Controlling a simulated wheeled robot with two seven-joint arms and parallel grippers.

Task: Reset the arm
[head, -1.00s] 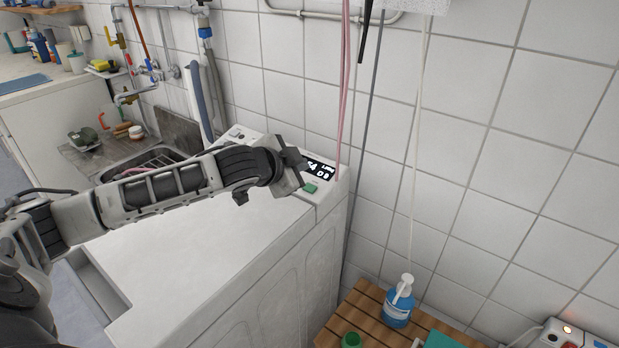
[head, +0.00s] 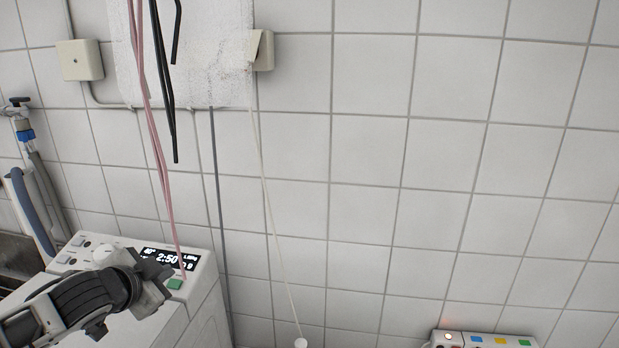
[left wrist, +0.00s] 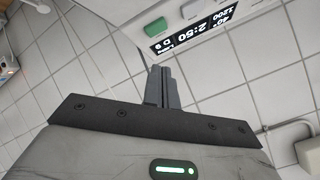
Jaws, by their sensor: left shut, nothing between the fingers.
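My left arm comes in from the lower left in the head view, above the white washing machine (head: 202,300). My left gripper (head: 160,284) is beside the machine's control panel, close to the green button (head: 175,284) and the lit display (head: 170,258). In the left wrist view the gripper fingers (left wrist: 162,88) are together with nothing between them. The green button (left wrist: 155,28) and the display (left wrist: 190,30), reading 2:50, show just beyond them; whether the fingers touch the panel I cannot tell. My right gripper is not in view.
A white tiled wall (head: 370,150) fills most of the head view. Pink and black cords (head: 160,110) and a pale cord (head: 270,210) hang before it. A panel with coloured buttons (head: 485,340) is at the bottom right. A blue-grey hose (head: 30,210) is at the left.

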